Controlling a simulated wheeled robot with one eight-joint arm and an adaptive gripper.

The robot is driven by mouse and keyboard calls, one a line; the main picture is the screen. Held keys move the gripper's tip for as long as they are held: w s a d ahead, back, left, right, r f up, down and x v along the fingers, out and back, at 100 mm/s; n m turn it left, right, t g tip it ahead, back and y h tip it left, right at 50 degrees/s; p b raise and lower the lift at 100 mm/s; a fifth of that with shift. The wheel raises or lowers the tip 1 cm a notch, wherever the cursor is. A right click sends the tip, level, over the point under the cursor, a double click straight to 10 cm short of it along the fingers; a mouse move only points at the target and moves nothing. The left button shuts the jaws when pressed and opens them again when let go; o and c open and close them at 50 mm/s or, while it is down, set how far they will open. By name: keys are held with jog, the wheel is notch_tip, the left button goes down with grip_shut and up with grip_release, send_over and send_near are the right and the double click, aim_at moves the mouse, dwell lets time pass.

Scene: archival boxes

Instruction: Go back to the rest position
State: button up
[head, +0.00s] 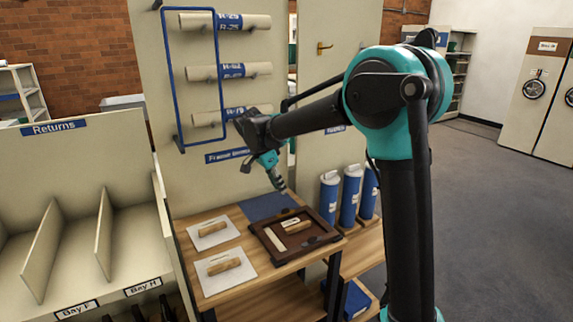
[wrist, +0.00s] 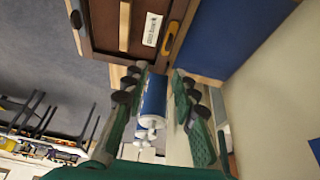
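My gripper (head: 280,186) hangs in the air above the back of the wooden table, over the blue mat (head: 268,206) and behind the dark tray (head: 262,232). In the wrist view the two green fingers of my gripper (wrist: 155,85) stand apart with dark pads at their tips. Nothing is held between them; the blue and white cylinder (wrist: 153,98) seen in the gap appears to be beyond them. My arm reaches left from its teal elbow, bent and raised.
Wooden-handled tools lie on two white sheets (head: 213,244) at the table's left. Blue canisters (head: 350,196) stand right of the tray. A panel with rolls in a blue rail frame (head: 171,75) rises behind my gripper. The Returns shelf (head: 55,127) is at left. Open floor (head: 485,210) lies right.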

jog(key=s+d+f+n+y, duration=0.1)
jog(key=s+d+f+n, duration=0.1)
jog(key=d, duration=0.4)
jog(key=s+d+f+n, duration=0.1)
jog(key=s+d, duration=0.2)
jog(key=d, duration=0.4)
jog(key=s+d+f+n+t+y, duration=0.1)
jog(key=s+d+f+n, duration=0.3)
jog(key=s+d, duration=0.3)
jog(key=s+d+f+n+y, duration=0.1)
jog(key=s+d+f+n, duration=0.2)
jog(key=s+d+f, duration=0.4)
jog(key=s+d, duration=0.1)
jog(key=s, duration=0.4)
jog(key=shift+s+d+n+t, duration=0.25)
jog(key=shift+s+n+t, duration=0.1)
jog(key=shift+n+t, duration=0.05)
